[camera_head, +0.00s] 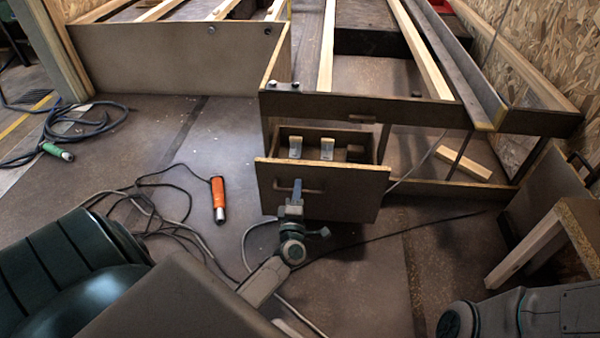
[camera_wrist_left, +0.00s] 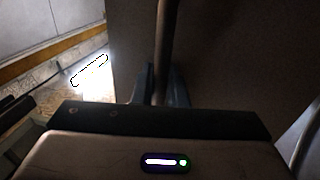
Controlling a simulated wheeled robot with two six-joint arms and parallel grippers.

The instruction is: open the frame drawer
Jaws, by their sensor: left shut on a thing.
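The frame drawer (camera_head: 350,198) sits low in the wooden frame and stands out from it, its box open at the top. Two small light-topped pieces (camera_head: 326,148) and a darker block show inside it. My left gripper (camera_head: 297,188) is at the drawer's front and shut on its bar handle (camera_head: 312,191). In the left wrist view the handle (camera_wrist_left: 165,45) runs between the two fingers (camera_wrist_left: 161,88), close to the front panel (camera_wrist_left: 235,60). My right gripper is out of view; only part of my right arm shows at bottom right.
The wooden frame (camera_head: 345,108) stands behind the drawer. An orange-handled tool (camera_head: 218,195) and loose cables (camera_head: 165,228) lie on the floor to the left. A wooden stand (camera_head: 540,240) is at right. Floor in front of the drawer is mostly bare.

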